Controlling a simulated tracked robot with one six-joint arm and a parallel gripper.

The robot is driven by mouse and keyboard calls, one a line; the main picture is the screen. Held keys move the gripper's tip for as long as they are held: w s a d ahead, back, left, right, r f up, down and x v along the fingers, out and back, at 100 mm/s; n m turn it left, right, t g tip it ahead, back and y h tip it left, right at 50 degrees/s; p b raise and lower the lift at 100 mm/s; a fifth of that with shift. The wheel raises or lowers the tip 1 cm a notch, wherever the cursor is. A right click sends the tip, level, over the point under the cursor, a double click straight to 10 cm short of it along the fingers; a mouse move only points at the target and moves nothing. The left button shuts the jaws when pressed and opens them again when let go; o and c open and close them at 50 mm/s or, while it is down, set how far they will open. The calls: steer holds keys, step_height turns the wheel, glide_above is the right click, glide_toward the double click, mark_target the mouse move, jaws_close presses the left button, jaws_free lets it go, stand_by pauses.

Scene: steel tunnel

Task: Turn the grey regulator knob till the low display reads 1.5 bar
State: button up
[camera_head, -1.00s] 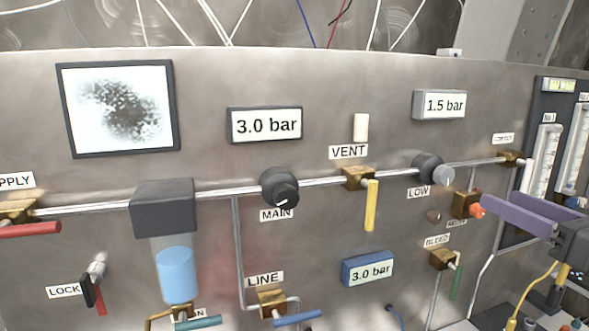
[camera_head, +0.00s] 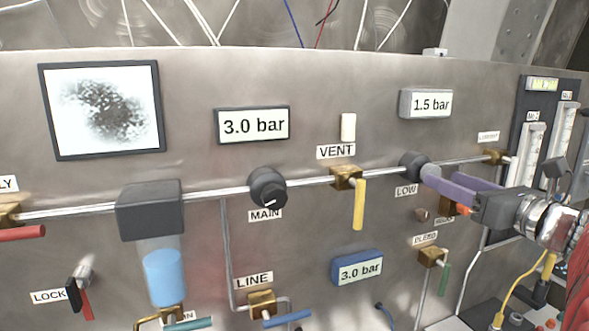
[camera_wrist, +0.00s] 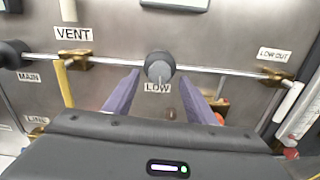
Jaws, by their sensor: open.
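The low display (camera_head: 427,104) is a grey-framed box at the upper right of the panel and reads 1.5 bar. Below it, on the horizontal pipe, sits the regulator knob (camera_head: 412,165) above the LOW label, dark-bodied with a grey face. In the wrist view the knob (camera_wrist: 160,66) is near the middle, with a pale pointer mark hanging down. My gripper (camera_head: 436,181) is open at the knob; its purple fingers reach in from the right. In the wrist view my gripper (camera_wrist: 158,84) has one finger on each side below the knob; contact cannot be told.
The MAIN knob (camera_head: 267,187), its 3.0 bar display (camera_head: 252,124) and the yellow VENT lever (camera_head: 359,204) are to the left. A blue-framed display (camera_head: 358,268) reads 3.0 bar. The BLEED valve (camera_head: 433,257) is below my gripper. Flowmeters (camera_head: 545,140) stand at the right.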

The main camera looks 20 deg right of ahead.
mark_target(428, 169)
steer(key=shift+w, duration=1.8)
steer(key=shift+a, duration=0.1)
steer(key=shift+c, duration=0.6)
steer(key=c, duration=0.9)
